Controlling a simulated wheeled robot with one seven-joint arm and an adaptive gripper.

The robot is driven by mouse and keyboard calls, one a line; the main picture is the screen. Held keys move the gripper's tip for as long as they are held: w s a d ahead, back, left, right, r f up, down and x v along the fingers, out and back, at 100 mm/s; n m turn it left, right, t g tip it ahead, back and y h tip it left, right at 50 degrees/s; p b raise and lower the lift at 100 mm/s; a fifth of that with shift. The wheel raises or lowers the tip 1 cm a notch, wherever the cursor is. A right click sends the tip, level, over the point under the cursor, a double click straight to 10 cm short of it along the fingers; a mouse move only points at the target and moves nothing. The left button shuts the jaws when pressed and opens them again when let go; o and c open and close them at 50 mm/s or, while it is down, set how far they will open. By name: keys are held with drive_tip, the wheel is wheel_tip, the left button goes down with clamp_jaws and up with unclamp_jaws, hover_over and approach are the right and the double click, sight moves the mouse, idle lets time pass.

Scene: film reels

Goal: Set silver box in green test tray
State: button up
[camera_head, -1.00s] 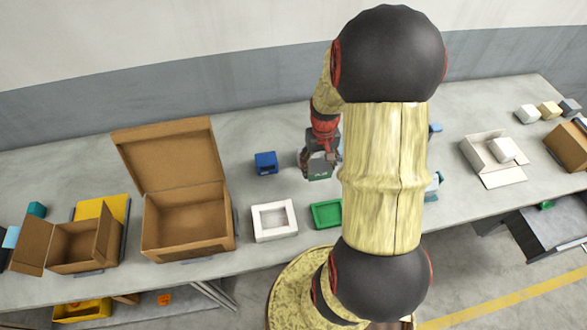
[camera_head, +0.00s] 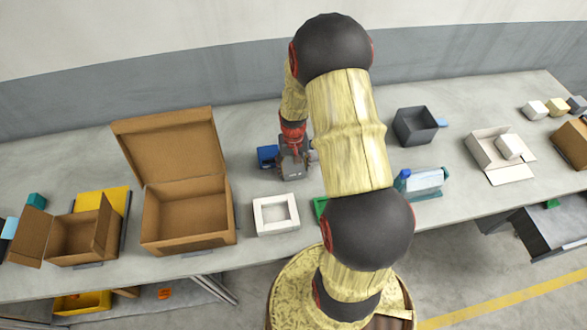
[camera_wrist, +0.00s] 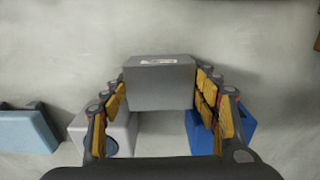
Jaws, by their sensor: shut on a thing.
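The silver box (camera_wrist: 160,84), plain grey with a small label near its edge, sits between the yellow-padded fingers of my gripper (camera_wrist: 161,92) in the wrist view. My gripper is shut on it. In the head view my gripper (camera_head: 292,168) is over the table's middle, just right of a blue box; the silver box is hard to tell from the gripper there. The green test tray (camera_head: 320,207) lies on the table nearer the front, right of a white tray; my arm hides most of it.
The blue box (camera_wrist: 206,134) and a pale grey object with a round hole (camera_wrist: 105,134) flank the silver box in the wrist view. A light blue block (camera_wrist: 28,130) is farther left. The white tray (camera_head: 259,217) and an open cardboard box (camera_head: 187,246) stand left of the green tray.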

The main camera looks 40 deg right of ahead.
drive_tip(key=shift+f, duration=0.2)
drive_tip(key=o, duration=0.8)
drive_tip(key=shift+f, duration=0.1)
drive_tip(key=o, duration=0.3)
drive_tip(key=shift+o, duration=0.6)
